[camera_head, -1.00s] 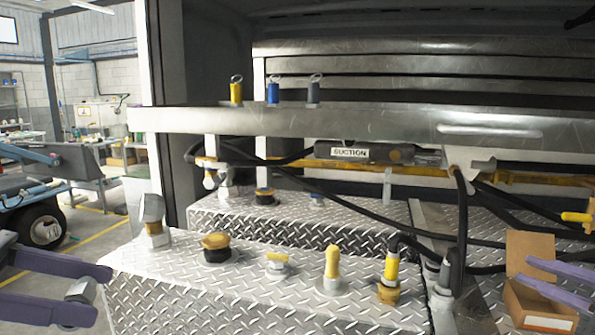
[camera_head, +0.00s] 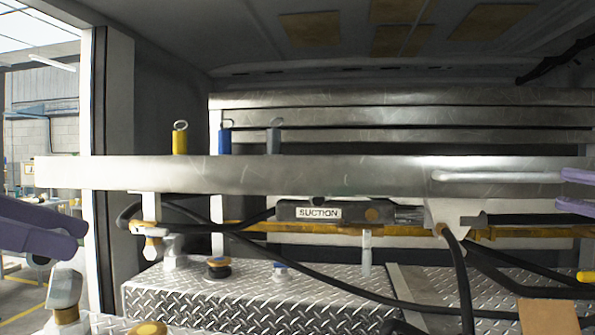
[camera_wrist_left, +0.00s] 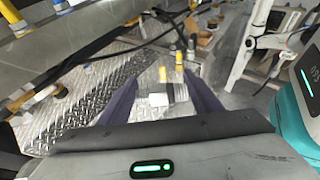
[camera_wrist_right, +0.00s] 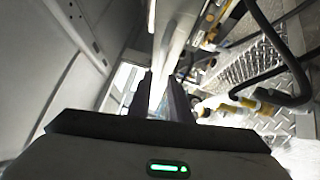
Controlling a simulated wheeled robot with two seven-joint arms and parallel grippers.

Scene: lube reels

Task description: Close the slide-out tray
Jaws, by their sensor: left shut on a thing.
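The slide-out tray (camera_head: 300,176) is a long bare-metal panel across the head view, with a slot-like handle (camera_head: 500,177) towards its right end. My right gripper (camera_head: 577,192) is at the right edge, its purple fingers apart near that end of the tray. In the right wrist view, a pale metal edge (camera_wrist_right: 161,88) shows between the fingers; contact cannot be told.
Yellow (camera_head: 180,142), blue (camera_head: 225,141) and grey (camera_head: 273,141) ringed pins stand along the tray's top. A SUCTION unit (camera_head: 345,212) and black hoses (camera_head: 330,280) hang below. Diamond-plate boxes (camera_head: 190,290) with fittings fill the space underneath. A cardboard box (camera_head: 548,316) is at lower right.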

